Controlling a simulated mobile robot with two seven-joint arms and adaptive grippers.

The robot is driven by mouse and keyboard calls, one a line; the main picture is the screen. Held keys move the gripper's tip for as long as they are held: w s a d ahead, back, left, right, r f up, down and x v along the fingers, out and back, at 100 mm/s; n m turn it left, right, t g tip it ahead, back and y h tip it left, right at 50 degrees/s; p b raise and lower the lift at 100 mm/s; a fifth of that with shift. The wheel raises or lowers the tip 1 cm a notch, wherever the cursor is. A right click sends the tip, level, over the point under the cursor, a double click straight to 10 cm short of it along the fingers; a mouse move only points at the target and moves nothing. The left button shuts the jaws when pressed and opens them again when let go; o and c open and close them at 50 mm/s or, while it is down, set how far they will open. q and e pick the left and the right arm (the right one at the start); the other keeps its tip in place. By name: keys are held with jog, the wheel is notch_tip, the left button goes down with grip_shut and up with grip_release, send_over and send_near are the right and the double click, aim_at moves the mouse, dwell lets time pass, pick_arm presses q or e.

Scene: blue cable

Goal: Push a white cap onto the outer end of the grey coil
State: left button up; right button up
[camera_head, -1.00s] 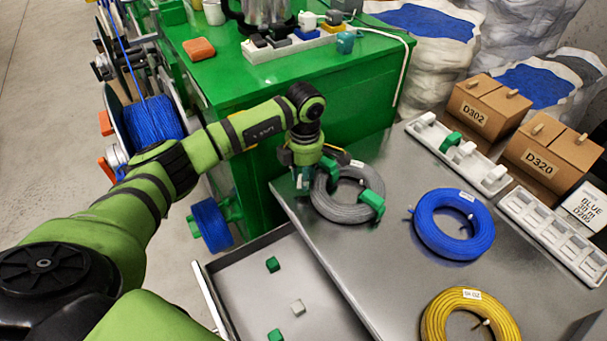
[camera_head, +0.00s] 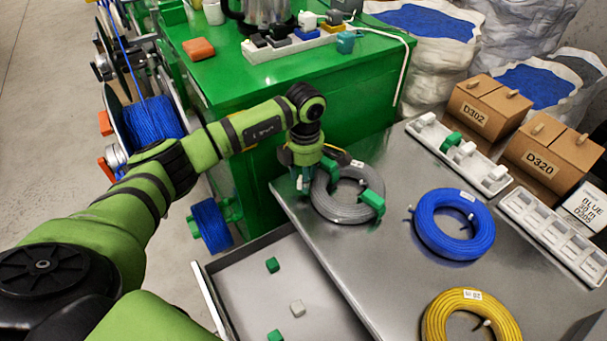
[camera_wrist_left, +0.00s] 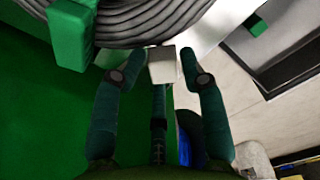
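The grey coil (camera_head: 345,212) lies near the left edge of the metal table, with green clips (camera_head: 372,201) around it. My left gripper (camera_head: 300,180) points down at the coil's left side. A small white cap (camera_wrist_left: 162,66) is between its fingertips (camera_wrist_left: 161,60), close against the coil's outer side in the left wrist view; the coil (camera_wrist_left: 150,20) fills the top there. The gripper looks shut on the cap. The coil's outer wire end is hidden, so I cannot tell whether the cap is on it. My right gripper is not in view.
An open tray (camera_head: 250,288) below the table's left edge holds green pieces (camera_head: 272,265) and a white one (camera_head: 297,308). A blue coil (camera_head: 453,250) and a yellow coil (camera_head: 440,318) lie on the table. A rack (camera_head: 487,180) holds white caps. The green cabinet (camera_head: 350,85) stands behind.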

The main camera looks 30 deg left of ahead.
pick_arm(q)
jog(key=shift+s+f, duration=0.2)
jog(key=shift+f, duration=0.1)
jog(key=o, duration=0.7)
jog(key=shift+w, duration=0.1)
jog(key=shift+r, duration=0.3)
jog(key=shift+w+r+p, duration=0.1)
jog(key=shift+r+p, duration=2.3)
jog(key=shift+r, duration=1.05)
